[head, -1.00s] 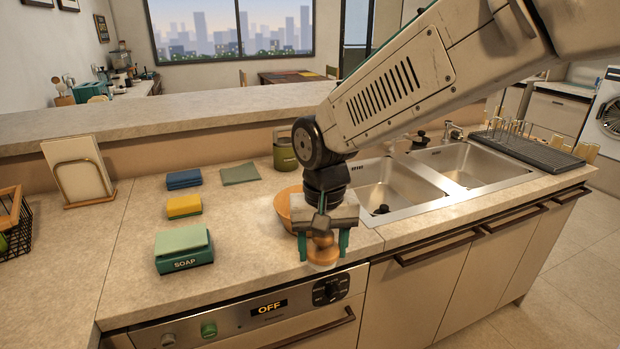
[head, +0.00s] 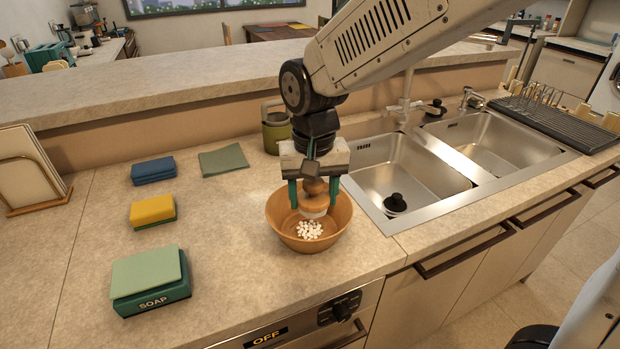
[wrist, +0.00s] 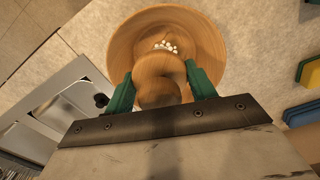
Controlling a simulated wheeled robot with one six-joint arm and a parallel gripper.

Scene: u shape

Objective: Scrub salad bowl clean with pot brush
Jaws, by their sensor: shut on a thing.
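The salad bowl (head: 282,229) is a wide orange-brown bowl on the counter, left of the sink, with several small white bits (head: 309,230) in its bottom. My gripper (head: 313,193) is over the bowl, its green fingers shut on the wooden pot brush (head: 314,205). The brush's pale bristle end points down inside the bowl, just above or at the white bits; I cannot tell whether it touches.
A soap box with a green pad (head: 150,280), a yellow sponge (head: 152,211), a blue sponge (head: 153,171) and a green cloth (head: 223,160) lie to the left. An olive canister (head: 275,128) stands behind my gripper. The double sink (head: 405,180) is to the right.

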